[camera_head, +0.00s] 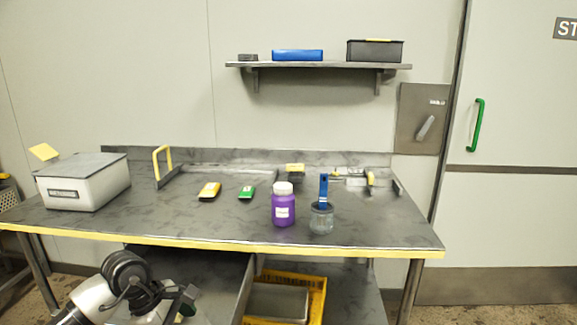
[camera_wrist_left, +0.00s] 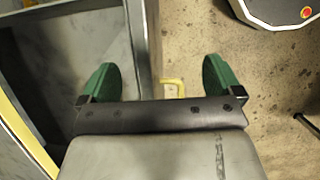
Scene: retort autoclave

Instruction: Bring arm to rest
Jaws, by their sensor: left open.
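My left arm comes in at the bottom left of the head view, low in front of the workbench (camera_head: 150,226). My left gripper (camera_head: 186,302) is at the bottom edge there, below the bench top's yellow front edge and partly cut off. In the left wrist view its two green fingers (camera_wrist_left: 158,82) stand wide apart with nothing between them. The concrete floor and part of a grey metal surface show beyond the fingers. My right gripper is in neither view.
A purple bottle (camera_head: 283,208) and a jar with a blue-handled tool (camera_head: 321,219) stand on the bench. A grey box (camera_head: 85,187) is at its left end. A yellow crate (camera_head: 318,295) sits underneath. A door with a green handle (camera_head: 476,126) is at right.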

